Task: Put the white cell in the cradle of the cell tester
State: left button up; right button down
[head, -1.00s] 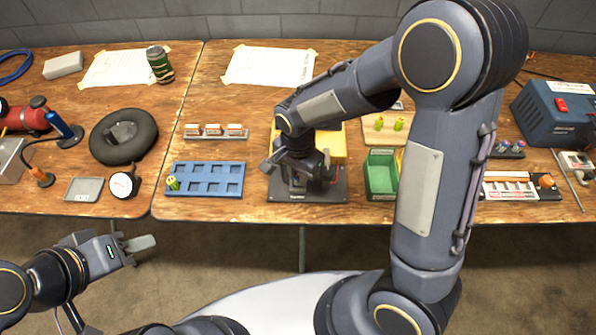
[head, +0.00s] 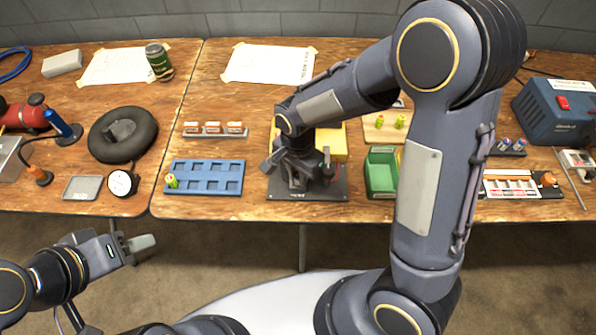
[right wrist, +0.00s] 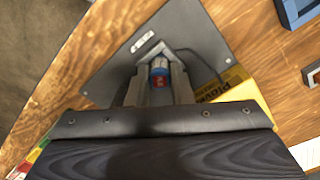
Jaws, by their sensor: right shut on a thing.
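The cell tester (head: 335,190) is a dark plate near the table's front edge, with a yellow block behind it. It also shows in the right wrist view (right wrist: 200,40). My right gripper (head: 298,182) is low over the plate. In the right wrist view my right gripper (right wrist: 158,85) is shut on a small cell (right wrist: 159,72), which shows a pale end, a blue band and some red. The jaws hide its sides, and I cannot tell whether it touches the cradle. My left gripper (head: 132,244) is open and empty, in front of the table at lower left.
A blue tray (head: 207,190) with one green cell lies left of the tester. A green bin (head: 380,178) stands close on its right. Further right are a cell rack (head: 508,152) and a blue box (head: 556,118).

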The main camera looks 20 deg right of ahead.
jog(key=shift+f, duration=0.15)
jog(key=c, duration=1.2)
grip_release()
jog(key=shift+r+p, duration=2.8)
jog(key=shift+r, duration=0.75)
